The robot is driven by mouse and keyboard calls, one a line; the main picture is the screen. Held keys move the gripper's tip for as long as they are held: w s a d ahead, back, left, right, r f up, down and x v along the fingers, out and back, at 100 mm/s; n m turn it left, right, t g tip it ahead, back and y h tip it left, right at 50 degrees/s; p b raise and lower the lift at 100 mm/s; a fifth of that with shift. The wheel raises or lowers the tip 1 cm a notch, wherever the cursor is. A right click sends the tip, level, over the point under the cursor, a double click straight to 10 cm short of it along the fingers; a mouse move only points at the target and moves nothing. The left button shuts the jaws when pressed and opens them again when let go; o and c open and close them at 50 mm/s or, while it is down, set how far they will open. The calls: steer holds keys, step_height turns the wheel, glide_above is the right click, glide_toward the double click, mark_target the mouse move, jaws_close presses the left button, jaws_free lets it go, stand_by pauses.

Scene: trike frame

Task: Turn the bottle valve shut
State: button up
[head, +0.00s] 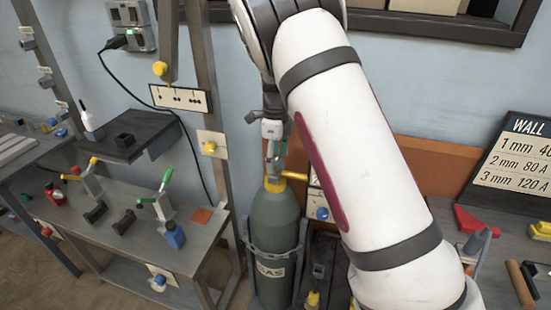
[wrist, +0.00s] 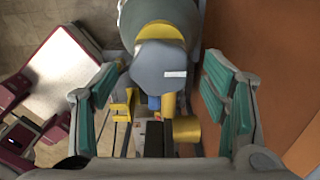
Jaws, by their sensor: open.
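The grey-green gas bottle (head: 273,228) stands upright in a holder, with a GAS label and a yellow collar (head: 275,185) at its neck. My gripper (head: 273,150) is over the bottle's top and points down; the valve is hard to make out there. In the wrist view, the grey valve knob (wrist: 158,62) with a white mark lies between the green pads of my open gripper (wrist: 160,75). Gaps show on both sides, so neither pad visibly touches it. A yellow outlet (wrist: 184,130) sticks out below the knob. The bottle's body (wrist: 130,18) shows behind.
A grey post (head: 215,150) stands left of the bottle. A workbench (head: 150,240) with toggle clamps is farther left. An orange-brown panel (head: 440,165) is behind my arm, and it fills the right of the wrist view. A WALL sign (head: 515,155) stands at the right.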

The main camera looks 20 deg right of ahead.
mark_target(275, 161)
step_height(275, 161, up, 12)
steer(key=shift+f, duration=0.2)
stand_by(0.4)
steer(key=s+r+n+t+y+p, duration=0.1)
steer(key=s+r+n, duration=0.5)
steer(key=s, duration=0.4)
steer(key=s+r+n+t+y, duration=0.1)
steer(key=s+r+n, duration=0.5)
steer(key=s, duration=0.4)
steer(key=s+f+n+t+h, duration=0.2)
steer(key=s+n, duration=1.1)
steer(key=s, duration=0.6)
steer(key=shift+f+p, duration=0.35)
steer(key=shift+p, duration=0.05)
